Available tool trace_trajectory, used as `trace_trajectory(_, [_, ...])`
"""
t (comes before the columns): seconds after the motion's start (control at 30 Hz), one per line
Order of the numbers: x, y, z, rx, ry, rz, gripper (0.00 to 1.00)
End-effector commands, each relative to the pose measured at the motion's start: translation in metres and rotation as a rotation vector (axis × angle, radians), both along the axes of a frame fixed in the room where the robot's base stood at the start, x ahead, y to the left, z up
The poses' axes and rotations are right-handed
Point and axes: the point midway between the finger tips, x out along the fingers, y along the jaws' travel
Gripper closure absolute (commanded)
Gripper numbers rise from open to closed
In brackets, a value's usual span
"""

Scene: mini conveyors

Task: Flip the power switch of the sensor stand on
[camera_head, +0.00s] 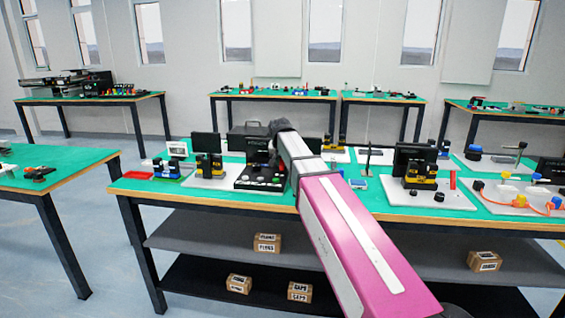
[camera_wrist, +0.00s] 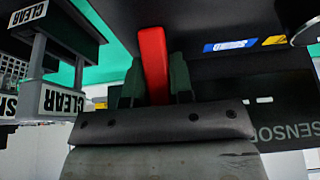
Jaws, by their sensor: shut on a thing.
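In the wrist view, a red lever (camera_wrist: 152,48), which looks like the power switch handle, stands between the two dark green fingers of my gripper (camera_wrist: 156,75). My gripper is shut on it. A black panel with the word SENSOR (camera_wrist: 285,133) is right beside the fingers, at the right. In the head view, the black sensor stand (camera_head: 258,172) with its dark sign is on the middle table, just left of my arm's end. My fingers and the red lever are hidden in the head view. I cannot tell the switch's on or off state.
CLEAR signs (camera_wrist: 62,101) on a grey fixture are close at the left in the wrist view. A neighbouring stand with a black screen (camera_head: 207,143) is left of the sensor stand. A red tray (camera_head: 166,172) is farther left. Another yellow-and-black stand (camera_head: 420,178) is at right.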

Motion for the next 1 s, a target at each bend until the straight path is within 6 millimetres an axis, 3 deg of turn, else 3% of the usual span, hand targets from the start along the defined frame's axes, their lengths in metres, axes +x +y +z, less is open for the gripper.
trace_trajectory(0.5, [-0.014, 0.002, 0.006, -0.070, -0.355, 0.000, 1.00])
trace_trajectory(0.9, [-0.013, 0.003, 0.007, -0.075, -0.384, 0.001, 1.00])
trace_trajectory(0.93, [-0.013, 0.003, 0.007, -0.075, -0.384, 0.001, 0.72])
trace_trajectory(1.0, [-0.013, 0.003, 0.007, -0.075, -0.384, 0.000, 0.53])
